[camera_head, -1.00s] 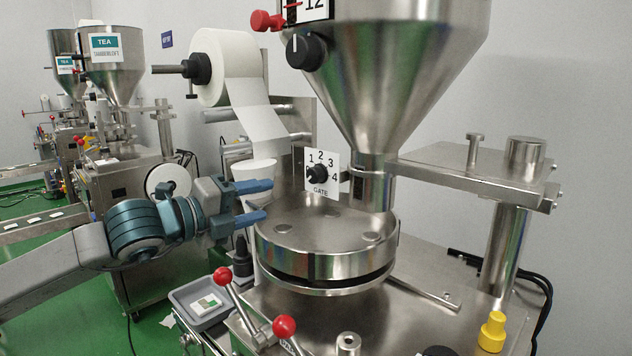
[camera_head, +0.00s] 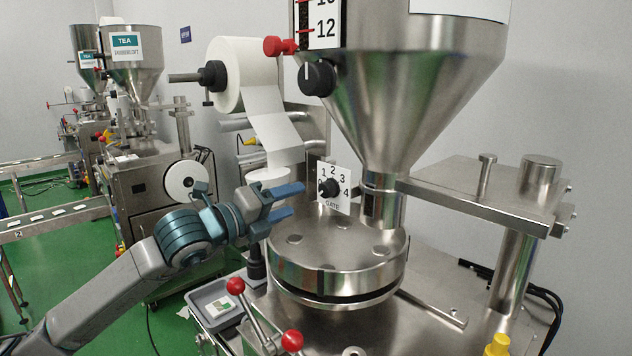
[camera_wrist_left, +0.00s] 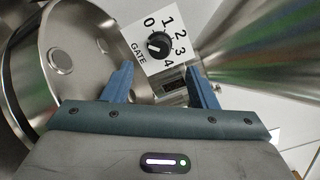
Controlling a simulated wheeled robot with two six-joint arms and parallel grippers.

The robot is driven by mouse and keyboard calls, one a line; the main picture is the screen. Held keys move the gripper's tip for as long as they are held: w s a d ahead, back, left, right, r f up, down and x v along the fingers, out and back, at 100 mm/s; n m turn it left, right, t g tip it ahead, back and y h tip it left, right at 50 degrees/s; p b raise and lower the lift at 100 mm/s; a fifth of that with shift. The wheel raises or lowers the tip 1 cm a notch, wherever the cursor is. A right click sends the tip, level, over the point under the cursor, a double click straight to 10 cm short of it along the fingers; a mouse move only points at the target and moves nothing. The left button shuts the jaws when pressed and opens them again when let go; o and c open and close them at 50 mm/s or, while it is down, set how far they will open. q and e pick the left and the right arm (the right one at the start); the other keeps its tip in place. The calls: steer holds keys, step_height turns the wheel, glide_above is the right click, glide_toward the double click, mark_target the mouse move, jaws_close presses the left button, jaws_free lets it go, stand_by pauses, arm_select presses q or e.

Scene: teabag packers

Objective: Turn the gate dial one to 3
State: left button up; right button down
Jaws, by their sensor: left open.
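The gate dial (camera_head: 328,188) is a black round knob on a white plate marked GATE with numbers 0 to 4. It also shows in the left wrist view (camera_wrist_left: 158,45), beyond my fingertips. A white mark on the knob sits towards its 0 side in the head view; the exact setting is hard to read. My left gripper (camera_head: 297,199) is open and empty, just left of the dial plate. In the left wrist view its blue fingers (camera_wrist_left: 162,67) are spread, with the dial ahead between them and slightly left of centre. My right gripper is not in view.
A round steel drum (camera_head: 340,265) lies just below the dial, and a steel hopper (camera_head: 420,90) rises above right. Another black knob (camera_head: 317,78) sits on the hopper. A paper roll (camera_head: 240,75) hangs behind my gripper. Red-knobbed levers (camera_head: 291,341) stand in front.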

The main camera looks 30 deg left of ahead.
mark_target(322, 191)
arm_select(q)
steer(key=shift+p+x, duration=1.4)
steer(key=shift+x, duration=0.65)
steer(key=shift+w+d+r+p, duration=0.1)
steer(key=shift+w+d+p, duration=0.15)
steer(key=shift+w+p, duration=0.35)
steer(key=shift+x, duration=1.2)
steer(key=shift+c, duration=0.2)
steer(key=c, duration=0.9)
steer(key=shift+c, duration=0.2)
